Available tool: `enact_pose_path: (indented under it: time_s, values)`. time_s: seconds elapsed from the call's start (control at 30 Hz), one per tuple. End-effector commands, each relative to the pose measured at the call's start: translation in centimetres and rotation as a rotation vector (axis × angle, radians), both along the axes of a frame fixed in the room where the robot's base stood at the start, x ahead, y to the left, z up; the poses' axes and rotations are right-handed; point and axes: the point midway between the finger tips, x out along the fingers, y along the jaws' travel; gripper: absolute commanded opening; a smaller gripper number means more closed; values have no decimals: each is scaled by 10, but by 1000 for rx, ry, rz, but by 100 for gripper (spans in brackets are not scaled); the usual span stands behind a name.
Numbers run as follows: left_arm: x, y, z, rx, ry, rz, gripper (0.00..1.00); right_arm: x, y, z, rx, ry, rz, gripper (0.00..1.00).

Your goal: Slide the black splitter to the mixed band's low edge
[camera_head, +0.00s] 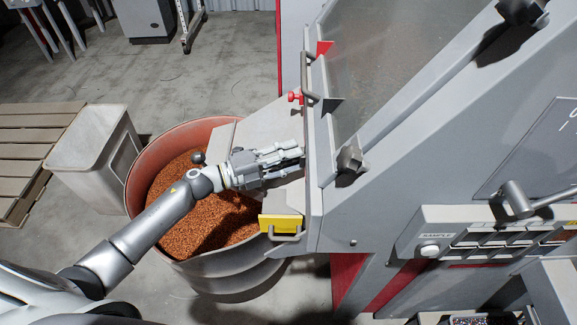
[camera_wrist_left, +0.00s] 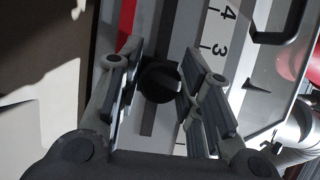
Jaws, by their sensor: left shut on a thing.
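My left gripper (camera_head: 297,155) reaches in from the left to the near side edge of the sloped grey machine. In the left wrist view its two fingers (camera_wrist_left: 162,90) stand on either side of a round black knob (camera_wrist_left: 158,82), and it is shut on it. I take this knob as the black splitter's grip; in the head view the gripper hides it. A scale (camera_wrist_left: 218,45) with the numbers 3 and 4 runs beside the knob. Red, grey and dark strips run alongside, but I cannot tell which one is the mixed band. My right gripper is not in view.
A red-rimmed drum (camera_head: 137,187) full of copper granules stands below my left arm. A pale bin (camera_head: 92,150) stands left.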

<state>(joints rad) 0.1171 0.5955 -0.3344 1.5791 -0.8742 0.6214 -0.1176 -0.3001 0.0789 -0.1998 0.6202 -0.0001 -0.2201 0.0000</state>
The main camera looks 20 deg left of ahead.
Motion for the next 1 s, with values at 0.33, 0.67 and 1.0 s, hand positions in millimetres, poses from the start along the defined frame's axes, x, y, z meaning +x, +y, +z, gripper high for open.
enact_pose_path:
  time_s: [0.33,0.67,1.0]
  values:
    - [0,0,-2,2,4,2,45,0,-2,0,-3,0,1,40]
    - [-1,0,-1,1,3,1,51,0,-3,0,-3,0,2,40]
    - [-28,34,-3,4,7,2,51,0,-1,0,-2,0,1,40]
